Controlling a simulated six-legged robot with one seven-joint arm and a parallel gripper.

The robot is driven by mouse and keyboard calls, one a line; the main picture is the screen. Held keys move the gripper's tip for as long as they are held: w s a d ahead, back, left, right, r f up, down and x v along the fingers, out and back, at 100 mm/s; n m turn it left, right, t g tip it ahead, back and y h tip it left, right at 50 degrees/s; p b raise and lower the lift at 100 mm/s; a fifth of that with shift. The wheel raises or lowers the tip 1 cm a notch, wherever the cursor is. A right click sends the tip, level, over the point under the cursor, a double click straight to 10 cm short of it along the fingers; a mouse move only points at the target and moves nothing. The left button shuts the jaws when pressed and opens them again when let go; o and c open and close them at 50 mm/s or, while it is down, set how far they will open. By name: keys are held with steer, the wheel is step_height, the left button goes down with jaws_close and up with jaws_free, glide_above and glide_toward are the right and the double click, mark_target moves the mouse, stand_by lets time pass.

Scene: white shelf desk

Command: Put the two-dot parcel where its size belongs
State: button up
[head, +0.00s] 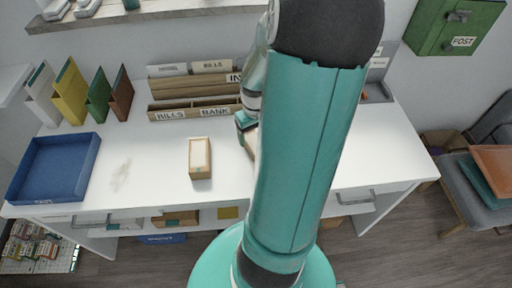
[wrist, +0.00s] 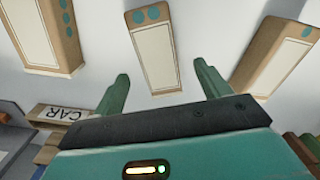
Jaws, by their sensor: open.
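The two-dot parcel (wrist: 157,50) is a tan box with a pale label and two teal dots at one end. In the wrist view it lies beyond my open fingers, roughly between their tips and apart from them. My gripper (wrist: 162,84) is empty. A parcel with several teal dots (wrist: 45,32) lies to its left and a one-dot parcel (wrist: 272,55) to its right. In the head view one tan parcel (head: 200,159) lies on the white desk; its dots cannot be made out. My arm hides much of the desk's middle, and most of my gripper (head: 243,124).
A blue tray (head: 93,168) stands at the desk's left. Several upright folders (head: 70,92) and a labelled sorter (head: 165,113) line the back. A green post box (head: 430,45) hangs on the wall. Shelf bays below hold boxes.

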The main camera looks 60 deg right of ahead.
steer(key=shift+d+f, duration=0.1)
steer(key=shift+f, duration=2.85)
steer(key=c, duration=1.3)
steer(key=shift+o, duration=0.2)
steer(key=shift+r, duration=0.3)
